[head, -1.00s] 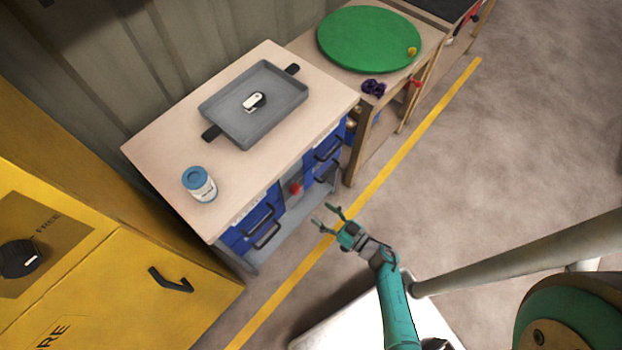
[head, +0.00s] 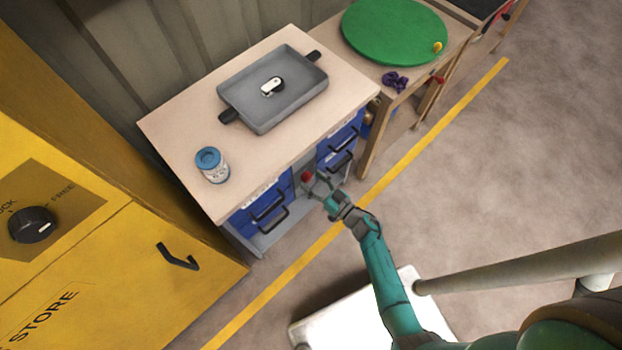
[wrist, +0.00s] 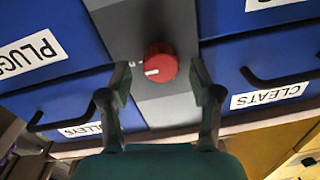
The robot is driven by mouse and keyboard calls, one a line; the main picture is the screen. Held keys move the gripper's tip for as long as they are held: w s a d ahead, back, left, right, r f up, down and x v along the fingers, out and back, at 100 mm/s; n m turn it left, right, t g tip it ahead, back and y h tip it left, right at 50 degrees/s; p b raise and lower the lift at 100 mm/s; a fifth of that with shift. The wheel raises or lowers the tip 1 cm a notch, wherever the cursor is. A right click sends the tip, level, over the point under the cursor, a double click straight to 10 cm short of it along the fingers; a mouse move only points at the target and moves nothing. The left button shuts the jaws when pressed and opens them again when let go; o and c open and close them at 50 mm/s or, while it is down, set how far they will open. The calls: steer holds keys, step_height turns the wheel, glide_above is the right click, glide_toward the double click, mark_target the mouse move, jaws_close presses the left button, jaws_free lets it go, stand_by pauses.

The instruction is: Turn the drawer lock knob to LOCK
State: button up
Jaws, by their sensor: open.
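The drawer lock knob (wrist: 160,64) is a red round knob with a white pointer mark, set on the grey panel (wrist: 165,108) between blue drawers. In the wrist view its white mark points to the left. The knob also shows small in the head view (head: 307,177). My gripper (wrist: 165,82) is open, with one finger on each side of the knob in the picture. Both fingers appear apart from it. In the head view my gripper (head: 318,188) is at the front of the cabinet by the knob. Lettering around the knob is not readable.
Blue drawers (wrist: 50,45) with black handles flank the panel. On the cabinet top (head: 180,125) stand a grey tray (head: 255,118) and a blue-lidded jar (head: 212,166). A yellow cabinet (head: 110,260) is at left, a bench with a green disc (head: 395,30) beyond.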

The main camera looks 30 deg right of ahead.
steer(key=shift+w+a, duration=0.25)
steer(key=shift+w, duration=0.35)
steer(key=c, duration=1.1)
steer(key=shift+c, duration=0.2)
